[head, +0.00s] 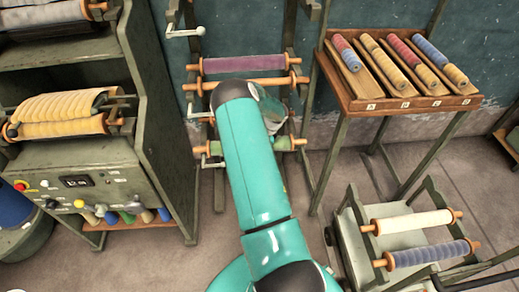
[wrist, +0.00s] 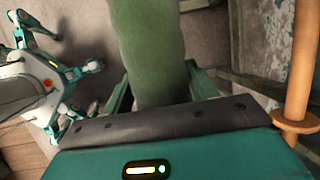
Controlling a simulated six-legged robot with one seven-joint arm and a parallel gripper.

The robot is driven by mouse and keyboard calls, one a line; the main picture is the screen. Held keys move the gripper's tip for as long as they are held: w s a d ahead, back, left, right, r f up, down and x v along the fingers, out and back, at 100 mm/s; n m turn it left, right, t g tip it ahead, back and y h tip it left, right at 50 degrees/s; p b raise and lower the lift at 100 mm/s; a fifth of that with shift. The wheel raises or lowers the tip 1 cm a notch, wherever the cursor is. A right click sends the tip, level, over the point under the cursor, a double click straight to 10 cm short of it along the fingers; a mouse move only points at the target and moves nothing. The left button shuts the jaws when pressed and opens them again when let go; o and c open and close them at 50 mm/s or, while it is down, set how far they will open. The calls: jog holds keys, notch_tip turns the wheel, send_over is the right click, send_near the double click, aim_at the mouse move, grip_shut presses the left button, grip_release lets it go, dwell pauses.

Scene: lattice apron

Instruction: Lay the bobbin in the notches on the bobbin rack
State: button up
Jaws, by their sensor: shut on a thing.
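The bobbin wound in green (head: 288,143) lies level across the front of the upright bobbin rack (head: 219,185) in the head view. Its orange left end shows by the left post, and my arm hides its middle. In the wrist view the green bobbin (wrist: 150,45) fills the space between the fingers of my gripper (wrist: 162,88), which is shut on it. The gripper is hidden behind my arm in the head view. I cannot tell whether the bobbin's ends rest in notches or hang in front of them.
Above it, the rack carries a purple bobbin (head: 245,63) and a bare orange spindle (head: 185,86). An orange rod (wrist: 300,70) stands close at the right in the wrist view. A dark green machine (head: 75,160) is left; a bobbin tray (head: 400,103) and low bobbin stand (head: 385,275) are right.

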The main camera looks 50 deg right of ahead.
jog(key=w+d+f, duration=0.1)
jog(key=w+d, duration=0.5)
jog(key=w, duration=0.1)
jog(key=shift+w+d, duration=0.15)
jog(key=shift+w, duration=0.15)
dwell(0.3)
jog(key=shift+r, duration=0.1)
dwell(0.5)
dwell(0.5)
jog(key=shift+f, duration=0.5)
jog(key=shift+f, duration=0.3)
jog(key=shift+f, duration=0.35)
jog(key=shift+f, duration=0.8)
dwell(0.5)
